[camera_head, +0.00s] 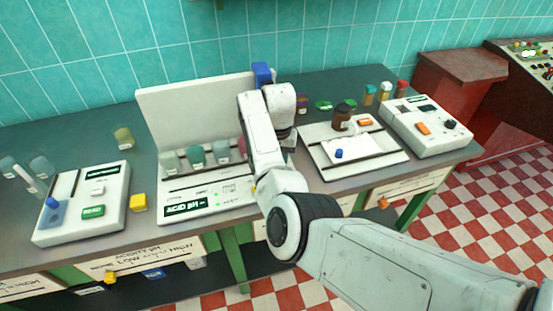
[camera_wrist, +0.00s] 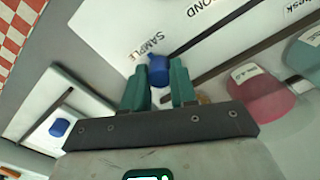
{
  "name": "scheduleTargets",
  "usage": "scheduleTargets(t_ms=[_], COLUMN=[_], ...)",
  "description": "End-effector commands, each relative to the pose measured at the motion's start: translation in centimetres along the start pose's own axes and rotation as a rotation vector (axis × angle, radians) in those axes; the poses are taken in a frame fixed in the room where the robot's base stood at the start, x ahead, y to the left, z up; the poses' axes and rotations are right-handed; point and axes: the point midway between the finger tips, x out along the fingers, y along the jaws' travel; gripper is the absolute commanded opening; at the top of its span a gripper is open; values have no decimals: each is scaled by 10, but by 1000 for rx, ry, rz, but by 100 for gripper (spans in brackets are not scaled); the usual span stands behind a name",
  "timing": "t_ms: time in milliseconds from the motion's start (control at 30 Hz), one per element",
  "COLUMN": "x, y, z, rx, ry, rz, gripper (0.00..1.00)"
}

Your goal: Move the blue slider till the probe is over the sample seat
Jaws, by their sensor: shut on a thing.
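My gripper (camera_wrist: 159,78) has its green fingers on either side of a blue slider knob (camera_wrist: 157,67) and is shut on it. The knob is at the near end of a dark slot (camera_wrist: 215,60) in a white panel, beside the printed word SAMPLE. In the head view my arm hides the gripper and this knob. The white bench unit (camera_head: 230,190) has an upright white back board (camera_head: 195,105) with a blue block (camera_head: 262,74) at its top right. I cannot make out the probe or tell which place is the sample seat.
Several coloured jars stand in the unit, including a pink one (camera_wrist: 258,92) and a teal one (camera_wrist: 305,52). To the right is a white tray (camera_head: 385,157) with another blue knob (camera_head: 339,154) and a brown bottle (camera_head: 341,115). A white device (camera_head: 110,195) stands left.

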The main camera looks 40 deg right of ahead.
Motion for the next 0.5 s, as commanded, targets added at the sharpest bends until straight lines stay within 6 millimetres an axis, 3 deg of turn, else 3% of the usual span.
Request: scheduleTargets(t_ms=[33,67,100,300,500], x=[-1,-1,-1,0,0], y=[4,4,4,3,2], z=[-2,-2,-2,-2,-1], rx=[5,6,6,5,4], ry=[4,4,4,3,2], rz=[5,5,6,4,3], gripper=[0,30,34,53,53])
